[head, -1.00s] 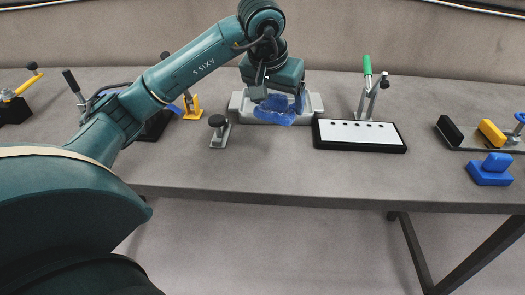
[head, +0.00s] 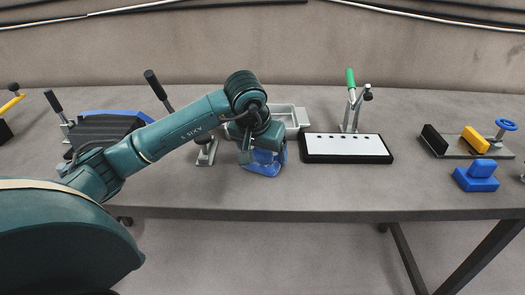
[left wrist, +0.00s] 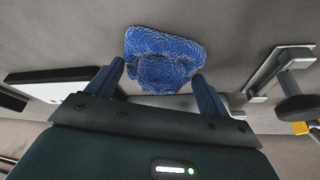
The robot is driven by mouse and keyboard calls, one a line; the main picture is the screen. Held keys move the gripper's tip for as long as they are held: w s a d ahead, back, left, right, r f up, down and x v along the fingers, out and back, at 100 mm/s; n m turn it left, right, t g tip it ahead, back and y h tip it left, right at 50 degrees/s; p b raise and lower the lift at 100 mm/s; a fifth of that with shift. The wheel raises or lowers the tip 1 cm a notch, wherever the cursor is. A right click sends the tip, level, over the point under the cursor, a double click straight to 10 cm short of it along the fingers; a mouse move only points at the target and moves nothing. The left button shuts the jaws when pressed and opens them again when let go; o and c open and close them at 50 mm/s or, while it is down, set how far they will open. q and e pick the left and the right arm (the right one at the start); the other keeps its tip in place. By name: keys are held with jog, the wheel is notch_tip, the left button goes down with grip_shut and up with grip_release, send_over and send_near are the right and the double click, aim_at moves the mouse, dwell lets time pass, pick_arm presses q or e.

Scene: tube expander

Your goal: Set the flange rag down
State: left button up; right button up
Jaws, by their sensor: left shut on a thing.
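The flange rag is a crumpled blue cloth (head: 262,164) in the head view, hanging below my left gripper (head: 264,150) over the table, in front of the shallow grey tray (head: 291,116). The left gripper is shut on the rag. I cannot tell whether the rag's lower edge touches the table. My right gripper is in neither view.
A white plate in a black frame (head: 345,159) lies to the right, with a green-handled clamp (head: 351,95) behind it. A small clamp (head: 206,150) stands left of the rag. A blue block (head: 476,180) lies far right. The table front between plate and blue block is clear.

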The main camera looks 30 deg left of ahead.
pick_arm(q)
jog(key=shift+f, duration=0.25)
jog(key=o, duration=0.8)
jog(key=shift+r, duration=0.1)
jog(key=shift+o, duration=0.2)
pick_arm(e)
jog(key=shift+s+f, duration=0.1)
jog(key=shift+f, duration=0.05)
pick_arm(q)
jog(key=shift+r, duration=0.3)
jog(key=p+v, duration=0.1)
jog(key=v, duration=1)
jog(key=shift+s+r, duration=0.25)
jog(key=shift+r, duration=0.05)
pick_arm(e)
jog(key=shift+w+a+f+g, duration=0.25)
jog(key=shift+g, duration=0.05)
